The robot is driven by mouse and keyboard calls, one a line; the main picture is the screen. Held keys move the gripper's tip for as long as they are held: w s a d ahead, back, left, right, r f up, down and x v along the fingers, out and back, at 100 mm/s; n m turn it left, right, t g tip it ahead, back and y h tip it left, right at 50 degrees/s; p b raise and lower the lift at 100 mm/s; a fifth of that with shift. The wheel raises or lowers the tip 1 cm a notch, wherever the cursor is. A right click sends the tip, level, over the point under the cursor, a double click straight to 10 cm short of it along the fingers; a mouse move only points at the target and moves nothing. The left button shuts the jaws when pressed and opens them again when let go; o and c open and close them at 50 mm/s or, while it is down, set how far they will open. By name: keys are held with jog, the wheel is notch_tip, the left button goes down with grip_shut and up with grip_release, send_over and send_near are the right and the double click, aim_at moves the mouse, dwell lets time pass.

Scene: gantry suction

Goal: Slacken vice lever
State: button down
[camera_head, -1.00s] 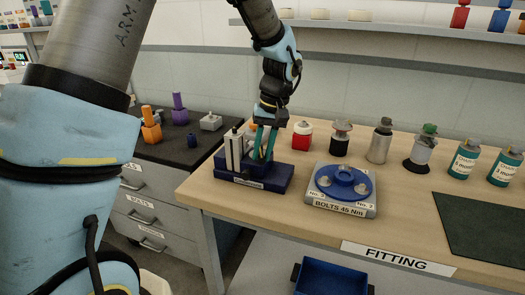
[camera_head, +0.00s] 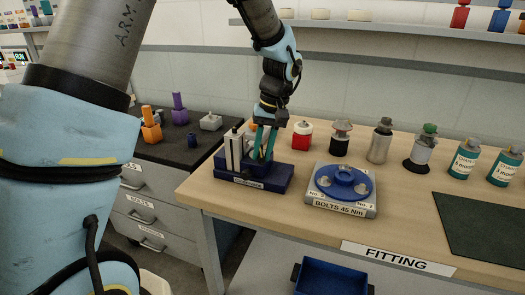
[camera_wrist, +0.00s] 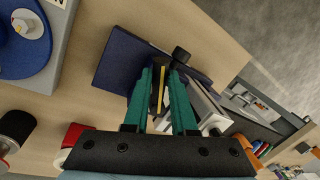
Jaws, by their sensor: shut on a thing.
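The vice has a dark blue base (camera_head: 268,180) and pale upright jaws (camera_head: 234,152), and sits at the left end of the wooden bench. My gripper (camera_head: 262,157) reaches down over it from above. In the wrist view the base (camera_wrist: 118,62) lies beyond the two teal fingers of my gripper (camera_wrist: 162,78). The fingers are shut on the vice lever, a narrow dark piece with a yellow strip (camera_wrist: 162,76) between them. A black knob (camera_wrist: 181,55) shows beside the right fingertip. The fingers hide much of the lever.
A bolt fixture with a blue flange (camera_head: 344,183) stands close to the vice's right. A red-and-white container (camera_head: 302,136) and several bottles line the bench behind. The dark green mat (camera_head: 485,228) is clear.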

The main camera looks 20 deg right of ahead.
dwell(0.3)
jog(key=n, duration=0.1)
jog(key=d+n, duration=0.1)
jog(key=n, duration=0.1)
jog(key=shift+d+g, duration=0.3)
jog(key=shift+w+d+n+p, duration=0.1)
jog(key=shift+d+n+p, duration=0.3)
jog(key=shift+n, duration=0.8)
jog(key=shift+d, duration=0.1)
jog(key=c, duration=0.7)
grip_release()
jog(key=shift+c, duration=0.2)
jog(key=shift+r, duration=0.15)
notch_tip(320, 180, up, 10)
jog(key=d+b, duration=0.2)
jog(key=shift+w+r, duration=0.15)
jog(key=shift+r, duration=0.05)
